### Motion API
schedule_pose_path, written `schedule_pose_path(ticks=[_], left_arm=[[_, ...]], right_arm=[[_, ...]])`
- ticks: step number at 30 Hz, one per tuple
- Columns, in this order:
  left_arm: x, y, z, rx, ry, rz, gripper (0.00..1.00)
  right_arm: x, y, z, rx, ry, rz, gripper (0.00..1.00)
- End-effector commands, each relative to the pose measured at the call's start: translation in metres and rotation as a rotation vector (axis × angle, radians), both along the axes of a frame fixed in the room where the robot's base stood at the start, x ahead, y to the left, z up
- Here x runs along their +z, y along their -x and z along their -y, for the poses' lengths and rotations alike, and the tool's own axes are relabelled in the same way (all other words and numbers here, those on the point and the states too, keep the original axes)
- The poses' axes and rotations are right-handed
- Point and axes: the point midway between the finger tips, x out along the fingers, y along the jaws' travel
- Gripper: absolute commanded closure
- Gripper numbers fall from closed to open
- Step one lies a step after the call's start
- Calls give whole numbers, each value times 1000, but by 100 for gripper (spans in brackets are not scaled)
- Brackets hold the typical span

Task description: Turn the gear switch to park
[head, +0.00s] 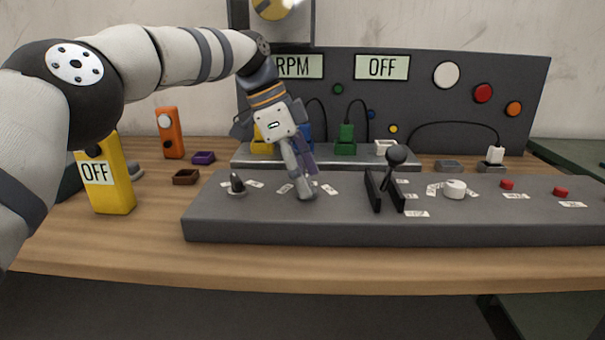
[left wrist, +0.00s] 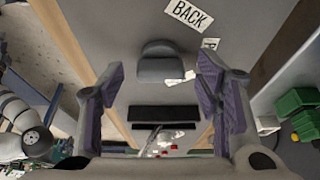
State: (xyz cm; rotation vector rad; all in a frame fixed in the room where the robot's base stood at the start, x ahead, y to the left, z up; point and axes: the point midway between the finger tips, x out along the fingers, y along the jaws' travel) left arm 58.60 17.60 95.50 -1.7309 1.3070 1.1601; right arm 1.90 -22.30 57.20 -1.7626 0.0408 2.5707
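The grey control panel (head: 300,228) lies along the front of the table. In the left wrist view a rounded grey switch (left wrist: 160,66) stands on it, with white labels around it. One label reads BACK (left wrist: 188,13), and another (left wrist: 210,44) starts with P and is partly hidden. My left gripper (head: 305,188) points down at the panel. In the left wrist view its purple-padded fingers are apart, one on each side of the switch, with visible gaps. My right gripper is not in view.
A black ball-topped lever (head: 396,157) stands between two dark plates right of the gripper. A pointed dark knob (head: 237,185) is to its left. A white dial (head: 455,189) and red buttons (head: 507,184) are farther right. Coloured blocks (head: 345,140) stand behind.

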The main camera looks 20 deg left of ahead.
Motion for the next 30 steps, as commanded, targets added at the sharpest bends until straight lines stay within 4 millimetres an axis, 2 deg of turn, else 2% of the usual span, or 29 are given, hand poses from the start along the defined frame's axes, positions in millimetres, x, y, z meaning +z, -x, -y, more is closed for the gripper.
schedule_pose_path(ticks=[5,11,15,20,30], left_arm=[[7,0,-3,3,1,5,42],[48,4,-19,4,-1,6,42],[62,6,-25,3,0,2,42],[69,8,-27,-1,0,0,42],[70,8,-27,-1,0,0,42]], right_arm=[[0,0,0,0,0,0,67],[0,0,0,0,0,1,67],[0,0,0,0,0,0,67],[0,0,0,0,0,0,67],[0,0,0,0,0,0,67]])
